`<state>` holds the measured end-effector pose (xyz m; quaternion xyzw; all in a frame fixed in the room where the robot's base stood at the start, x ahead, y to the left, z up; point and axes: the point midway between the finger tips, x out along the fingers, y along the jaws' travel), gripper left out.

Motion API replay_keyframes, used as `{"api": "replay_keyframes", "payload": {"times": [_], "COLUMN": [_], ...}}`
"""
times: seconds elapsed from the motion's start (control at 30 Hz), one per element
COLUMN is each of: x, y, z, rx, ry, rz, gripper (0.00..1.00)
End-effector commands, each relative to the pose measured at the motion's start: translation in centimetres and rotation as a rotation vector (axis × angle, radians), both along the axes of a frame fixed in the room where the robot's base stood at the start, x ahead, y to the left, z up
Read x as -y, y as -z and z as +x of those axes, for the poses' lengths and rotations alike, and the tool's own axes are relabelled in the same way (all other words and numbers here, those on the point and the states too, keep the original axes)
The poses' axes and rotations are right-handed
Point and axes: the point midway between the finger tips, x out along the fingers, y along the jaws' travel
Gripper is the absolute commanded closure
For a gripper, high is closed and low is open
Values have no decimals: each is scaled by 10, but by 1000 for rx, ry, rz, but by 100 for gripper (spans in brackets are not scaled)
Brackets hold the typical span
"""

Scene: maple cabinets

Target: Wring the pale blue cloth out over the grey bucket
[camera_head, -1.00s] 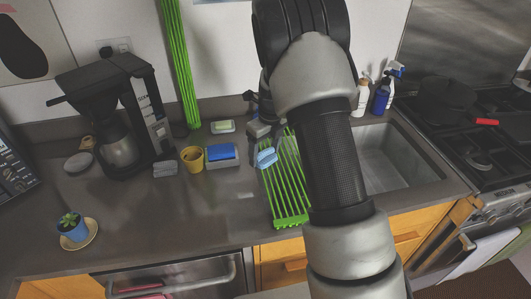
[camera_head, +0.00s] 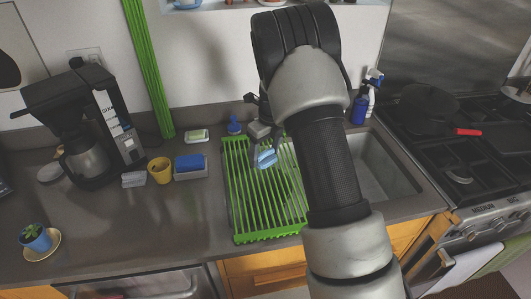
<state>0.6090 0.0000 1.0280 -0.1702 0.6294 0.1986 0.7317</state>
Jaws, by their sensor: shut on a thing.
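My gripper (camera_head: 262,147) hangs over the green slatted drying rack (camera_head: 240,200), partly hidden behind my own arm. It is shut on a small pale blue bunched thing (camera_head: 266,158), which looks like the cloth. The cloth is small in view, and I cannot tell whether it touches the slats or hangs just above them. I see no grey bucket in this view; my arm covers part of the counter and the sink's left side.
The sink (camera_head: 385,170) lies right of my arm, with spray bottles (camera_head: 360,105) behind it and the stove (camera_head: 460,150) beyond. Left of the rack stand a grey holder with a blue sponge (camera_head: 190,166), a yellow cup (camera_head: 160,170) and a coffee maker (camera_head: 85,125).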

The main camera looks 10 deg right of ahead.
Motion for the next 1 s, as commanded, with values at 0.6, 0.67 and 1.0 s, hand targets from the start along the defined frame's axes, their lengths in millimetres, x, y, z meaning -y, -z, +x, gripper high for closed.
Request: {"api": "replay_keyframes", "payload": {"times": [0.6, 0.67, 1.0], "x": [0, 0, 0], "y": [56, 60, 63], "z": [0, 0, 0], "rx": [0, 0, 1], "ry": [0, 1, 0], "rz": [0, 0, 1], "gripper": [57, 57, 57]}}
